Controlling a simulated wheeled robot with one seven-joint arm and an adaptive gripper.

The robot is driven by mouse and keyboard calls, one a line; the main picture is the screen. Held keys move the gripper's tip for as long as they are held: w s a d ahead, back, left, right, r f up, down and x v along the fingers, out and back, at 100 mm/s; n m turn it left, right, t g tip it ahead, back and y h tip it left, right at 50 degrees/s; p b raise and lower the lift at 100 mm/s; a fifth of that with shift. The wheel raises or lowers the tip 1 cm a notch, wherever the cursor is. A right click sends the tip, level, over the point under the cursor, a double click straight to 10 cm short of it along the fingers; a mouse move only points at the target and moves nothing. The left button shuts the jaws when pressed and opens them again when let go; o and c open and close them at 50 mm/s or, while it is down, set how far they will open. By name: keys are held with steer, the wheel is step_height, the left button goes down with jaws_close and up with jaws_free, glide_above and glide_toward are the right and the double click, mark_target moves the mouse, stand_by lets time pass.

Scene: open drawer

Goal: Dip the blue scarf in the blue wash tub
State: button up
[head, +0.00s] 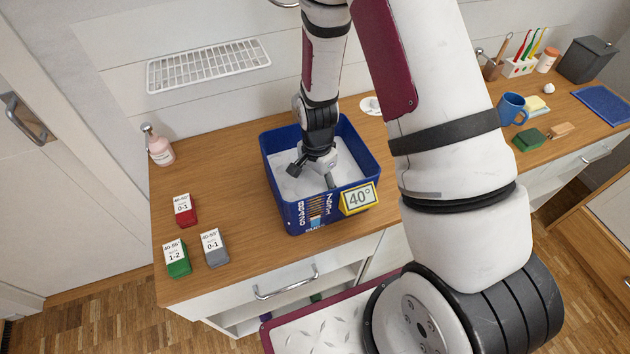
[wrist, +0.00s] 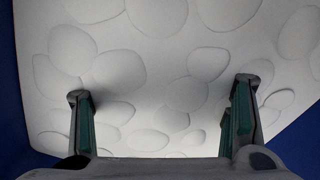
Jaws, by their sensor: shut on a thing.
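The blue wash tub (head: 292,212) stands on the wooden counter, full of white foam, with a yellow-framed 40° label on its front corner. My gripper (head: 316,176) points down inside the tub, at the foam. In the wrist view, my gripper (wrist: 162,95) has its two fingers set apart, with white foam (wrist: 150,60) filling the space ahead and the tub's blue walls at the sides. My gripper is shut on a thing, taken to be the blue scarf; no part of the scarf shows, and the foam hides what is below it.
Red (head: 185,211), green (head: 178,261) and grey (head: 215,249) blocks with cards stand left of the tub. A pink soap bottle (head: 159,147) is behind them. A blue mug (head: 511,108) and green sponge (head: 529,139) lie right, beyond my arm. A drawer with a handle (head: 287,284) is below.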

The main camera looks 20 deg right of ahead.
steer(key=shift+s+d, duration=0.15)
stand_by(0.4)
steer(key=shift+w+a, duration=0.4)
steer(key=shift+a, duration=0.05)
stand_by(0.4)
step_height(320, 180, up, 19)
steer(key=p, duration=0.5)
stand_by(0.4)
